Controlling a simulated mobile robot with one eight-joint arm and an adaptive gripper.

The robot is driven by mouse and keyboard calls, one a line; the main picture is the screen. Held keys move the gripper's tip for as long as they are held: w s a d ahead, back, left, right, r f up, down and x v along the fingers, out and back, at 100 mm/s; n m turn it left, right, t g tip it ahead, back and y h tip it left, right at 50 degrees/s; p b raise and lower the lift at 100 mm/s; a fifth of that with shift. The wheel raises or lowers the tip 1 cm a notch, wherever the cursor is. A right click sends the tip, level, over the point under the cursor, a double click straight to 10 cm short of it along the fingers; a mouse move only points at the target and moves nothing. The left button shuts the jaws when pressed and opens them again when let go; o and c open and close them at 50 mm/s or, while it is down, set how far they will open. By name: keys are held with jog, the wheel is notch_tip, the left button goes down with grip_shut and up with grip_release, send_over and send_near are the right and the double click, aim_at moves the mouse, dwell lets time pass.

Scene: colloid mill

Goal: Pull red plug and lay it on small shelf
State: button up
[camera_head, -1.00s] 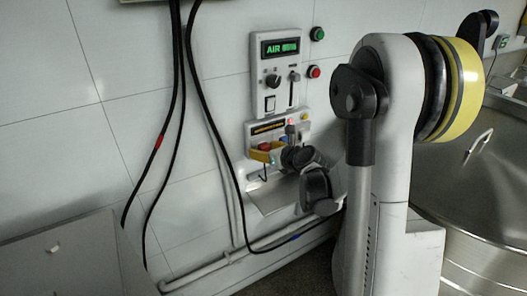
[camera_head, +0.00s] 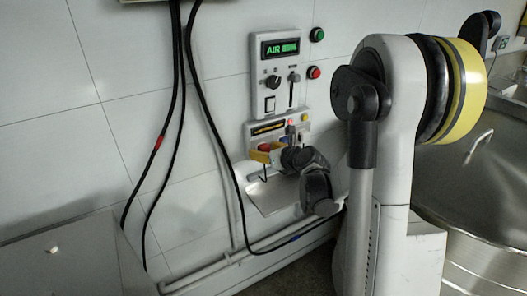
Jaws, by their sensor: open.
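The small panel (camera_head: 278,130) sits on the tiled wall below the AIR control box. My gripper (camera_head: 263,166) is at the panel's lower left, just below the red part. It is open and looks empty. Its fingers are small and dark, and I cannot tell whether they touch the plug. The small metal shelf (camera_head: 266,200) juts out under the panel, below my gripper. My wrist hides part of it.
The AIR control box (camera_head: 281,75) is above, with green (camera_head: 317,35) and red (camera_head: 314,72) buttons beside it. Black cables (camera_head: 178,90) hang at left, one looping below the shelf. A steel vessel (camera_head: 480,210) stands at right. The shelf's visible surface looks clear.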

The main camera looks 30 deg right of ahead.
dwell(0.3)
grip_shut()
jog(key=shift+s, duration=0.2)
jog(key=shift+s+d+b, duration=0.1)
jog(key=shift+s+b, duration=0.2)
jog(key=shift+s, duration=2.5)
